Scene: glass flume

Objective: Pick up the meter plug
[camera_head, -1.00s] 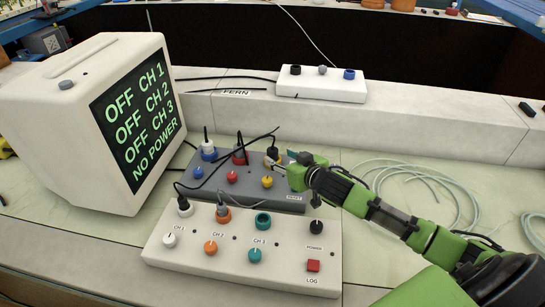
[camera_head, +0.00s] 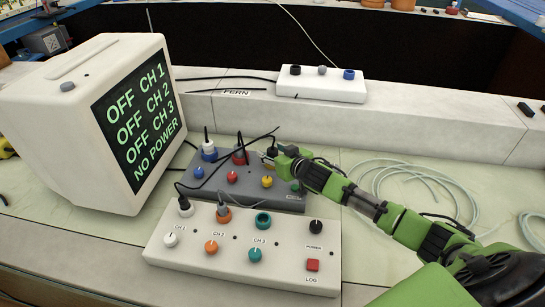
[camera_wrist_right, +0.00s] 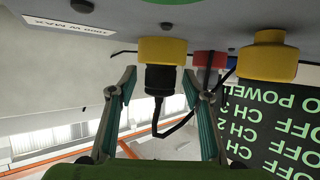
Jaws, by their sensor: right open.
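A black plug with a cord, which I take for the meter plug, stands in a yellow socket ring (camera_wrist_right: 163,50) on the grey box (camera_head: 222,191). In the right wrist view the plug (camera_wrist_right: 160,80) sits between my right gripper's two fingers. My right gripper (camera_wrist_right: 160,88) is open, with a finger on either side and gaps to the plug. In the head view my right gripper (camera_head: 269,156) is at the back right of the grey box and partly hides the yellow socket. My left gripper is not in view.
Other plugs stand in the blue (camera_head: 208,152) and red (camera_head: 240,156) sockets, with black cords nearby. A white channel box (camera_head: 195,255) lies in front. A monitor (camera_head: 125,120) stands left, reading NO POWER. Coiled tubing (camera_head: 420,180) lies right. A white strip (camera_head: 320,88) sits on the ledge.

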